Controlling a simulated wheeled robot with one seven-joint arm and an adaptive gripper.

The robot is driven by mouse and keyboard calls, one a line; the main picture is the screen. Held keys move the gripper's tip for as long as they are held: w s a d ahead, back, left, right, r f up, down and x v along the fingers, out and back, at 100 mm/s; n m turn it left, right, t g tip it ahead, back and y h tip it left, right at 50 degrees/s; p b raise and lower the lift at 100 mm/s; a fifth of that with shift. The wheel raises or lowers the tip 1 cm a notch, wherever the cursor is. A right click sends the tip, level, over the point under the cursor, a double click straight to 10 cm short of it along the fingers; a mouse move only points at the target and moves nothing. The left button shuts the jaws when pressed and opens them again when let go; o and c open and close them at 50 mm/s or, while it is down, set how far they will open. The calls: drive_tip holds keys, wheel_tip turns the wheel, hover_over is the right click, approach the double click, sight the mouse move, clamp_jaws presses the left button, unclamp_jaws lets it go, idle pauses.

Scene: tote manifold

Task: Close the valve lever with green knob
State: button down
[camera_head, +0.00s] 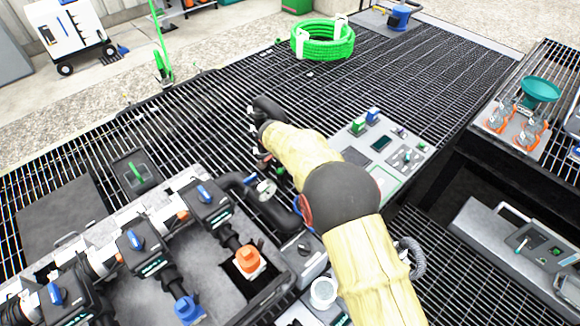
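A small green handle (136,172) stands in a dark square housing on the grating at the left. A green knob (357,126) sits next to a blue knob on the light panel beyond my arm. I cannot tell which of these belongs to the valve lever, or its position. My arm, in a yellowish sleeve, reaches up from the lower right and bends at a dark joint near the middle. The dark end of my arm, around my gripper (268,162), hangs above the grating near a round gauge. The fingers are small and partly hidden, so their opening is unclear.
A grey tote (222,283) with pipes and blue-handled valves (131,241) fills the lower left. The light panel (392,160) stands right of my arm. A coiled green hose (322,38) lies at the back.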

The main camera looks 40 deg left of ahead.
drive_tip(key=shift+a+r, duration=0.1)
idle(0.4)
drive_tip(key=c, duration=1.9)
unclamp_jaws()
drive_tip(key=v, duration=1.1)
drive_tip(key=shift+s+r, duration=0.2)
drive_tip(key=shift+r, duration=0.15)
